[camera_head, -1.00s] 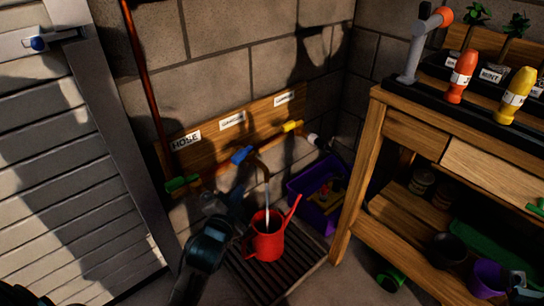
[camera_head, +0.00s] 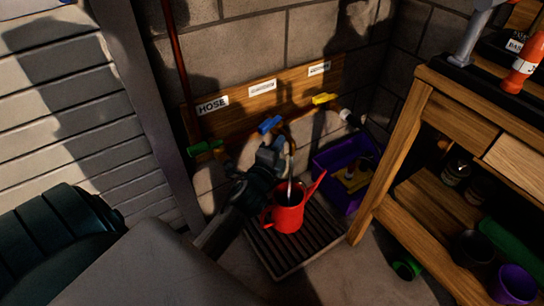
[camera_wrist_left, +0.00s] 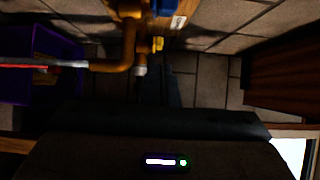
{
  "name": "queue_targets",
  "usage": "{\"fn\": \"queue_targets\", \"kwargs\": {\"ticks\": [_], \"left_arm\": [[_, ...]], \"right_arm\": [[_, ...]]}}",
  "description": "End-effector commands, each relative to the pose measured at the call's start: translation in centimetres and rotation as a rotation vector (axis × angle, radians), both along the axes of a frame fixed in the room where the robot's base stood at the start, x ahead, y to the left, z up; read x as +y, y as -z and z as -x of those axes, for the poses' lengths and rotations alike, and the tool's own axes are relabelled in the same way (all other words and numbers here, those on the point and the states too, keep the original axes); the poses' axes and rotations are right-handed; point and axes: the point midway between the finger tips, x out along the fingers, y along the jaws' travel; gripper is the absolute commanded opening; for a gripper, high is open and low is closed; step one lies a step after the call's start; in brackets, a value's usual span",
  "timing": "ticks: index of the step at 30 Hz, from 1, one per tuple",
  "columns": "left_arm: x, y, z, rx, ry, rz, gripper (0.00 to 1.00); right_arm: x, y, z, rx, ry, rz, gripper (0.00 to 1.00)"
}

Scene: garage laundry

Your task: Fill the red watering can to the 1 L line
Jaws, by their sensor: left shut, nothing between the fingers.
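The red watering can (camera_head: 288,212) stands upright on a dark slatted grate, its spout pointing up to the right. A thin stream of water (camera_head: 290,167) falls from the brown tap pipe into its open top. The water level and the 1 L line cannot be made out. The blue tap handle (camera_head: 269,124) is on the pipe above; it also shows in the left wrist view (camera_wrist_left: 160,8). My left gripper (camera_head: 273,150) is shut and empty, just below the blue handle and left of the stream; whether it touches the handle cannot be told. My right gripper is not in view.
A green handle (camera_head: 205,147) and a yellow handle (camera_head: 323,98) flank the blue one under a label board (camera_head: 215,106). A purple crate (camera_head: 340,190) stands right of the can, beside the wooden bench (camera_head: 378,185). A green pot (camera_head: 407,268) lies on the floor.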

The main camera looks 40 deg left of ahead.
Motion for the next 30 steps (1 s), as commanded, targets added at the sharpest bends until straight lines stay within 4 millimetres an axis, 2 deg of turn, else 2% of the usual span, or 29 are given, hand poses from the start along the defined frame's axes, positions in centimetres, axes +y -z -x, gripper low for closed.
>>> {"fn": "queue_targets", "kwargs": {"ticks": [2,6,12,27,30], "left_arm": [[0.4,0.0,-1.7,-0.003,-0.001,0.0,0.0],[2.2,0.2,-1.4,0.0,0.001,-0.007,0.0],[3.7,0.1,-1.4,0.001,0.001,-0.002,0.0],[4.2,0.0,-1.4,0.001,0.001,0.001,0.0],[4.3,-0.3,-1.4,0.002,-0.001,-0.001,0.0]], "right_arm": [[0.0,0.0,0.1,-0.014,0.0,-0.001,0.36],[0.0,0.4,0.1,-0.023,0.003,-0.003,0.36],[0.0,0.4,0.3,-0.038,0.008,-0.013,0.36],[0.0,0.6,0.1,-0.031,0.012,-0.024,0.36],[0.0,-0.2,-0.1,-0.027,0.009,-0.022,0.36]]}}
